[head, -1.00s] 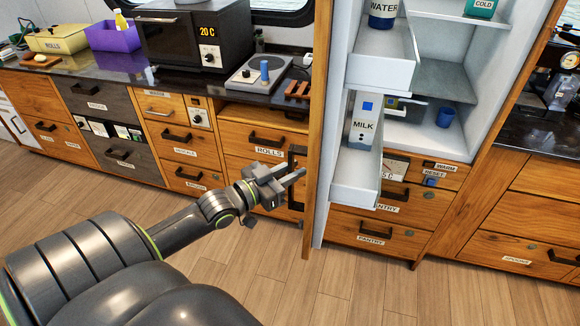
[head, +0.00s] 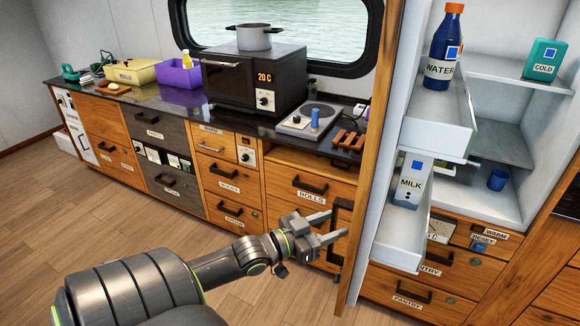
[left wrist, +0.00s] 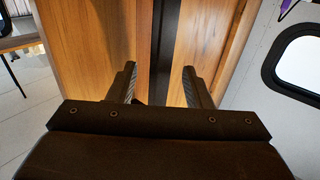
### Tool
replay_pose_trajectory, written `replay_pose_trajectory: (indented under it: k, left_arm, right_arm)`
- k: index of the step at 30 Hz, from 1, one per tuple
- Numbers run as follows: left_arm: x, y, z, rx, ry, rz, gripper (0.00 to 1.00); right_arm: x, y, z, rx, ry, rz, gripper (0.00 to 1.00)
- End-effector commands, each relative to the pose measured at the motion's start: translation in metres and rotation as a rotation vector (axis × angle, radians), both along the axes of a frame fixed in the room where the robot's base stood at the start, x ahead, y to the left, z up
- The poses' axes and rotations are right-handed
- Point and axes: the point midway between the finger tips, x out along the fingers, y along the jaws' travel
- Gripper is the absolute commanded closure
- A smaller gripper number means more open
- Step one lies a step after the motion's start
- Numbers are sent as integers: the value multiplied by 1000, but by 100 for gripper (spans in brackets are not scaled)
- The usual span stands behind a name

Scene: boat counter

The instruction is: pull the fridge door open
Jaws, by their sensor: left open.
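The fridge door (head: 371,150) stands wide open, its wooden outer face turned left and its inner racks turned right. A white carton labelled milk (head: 410,190) and a blue bottle labelled water (head: 443,55) stand in the racks. The dark upright door handle (head: 339,235) is on the outer face. My left gripper (head: 330,226) is open at the handle. In the left wrist view the handle (left wrist: 164,45) runs as a dark bar between the two spread fingers (left wrist: 160,84); I cannot tell whether they touch it. My right gripper is not in view.
The fridge inside shows a teal box labelled cold (head: 545,60) and a blue cup (head: 498,180). Left of the door runs a counter (head: 150,97) with a microwave (head: 255,80), a hotplate (head: 308,120) and a purple bin (head: 180,98). The wooden floor (head: 60,200) at left is clear.

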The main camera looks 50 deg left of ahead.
Motion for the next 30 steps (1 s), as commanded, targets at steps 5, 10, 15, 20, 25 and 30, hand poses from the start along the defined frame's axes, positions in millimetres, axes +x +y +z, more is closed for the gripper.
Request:
replay_pose_trajectory:
  k: [5,10,15,20,25,30]
  left_arm:
    - [-30,7,3,1,7,0,55]
    - [-61,14,2,0,7,-1,55]
    - [-93,21,1,1,7,-2,55]
    - [-121,27,0,1,6,-2,55]
    - [-143,32,0,1,3,-2,55]
    - [-154,35,1,0,1,-2,55]
  right_arm:
    - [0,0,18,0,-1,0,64]
    - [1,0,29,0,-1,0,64]
    - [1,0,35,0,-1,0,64]
    - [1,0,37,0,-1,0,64]
    - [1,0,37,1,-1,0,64]
    - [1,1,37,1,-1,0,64]
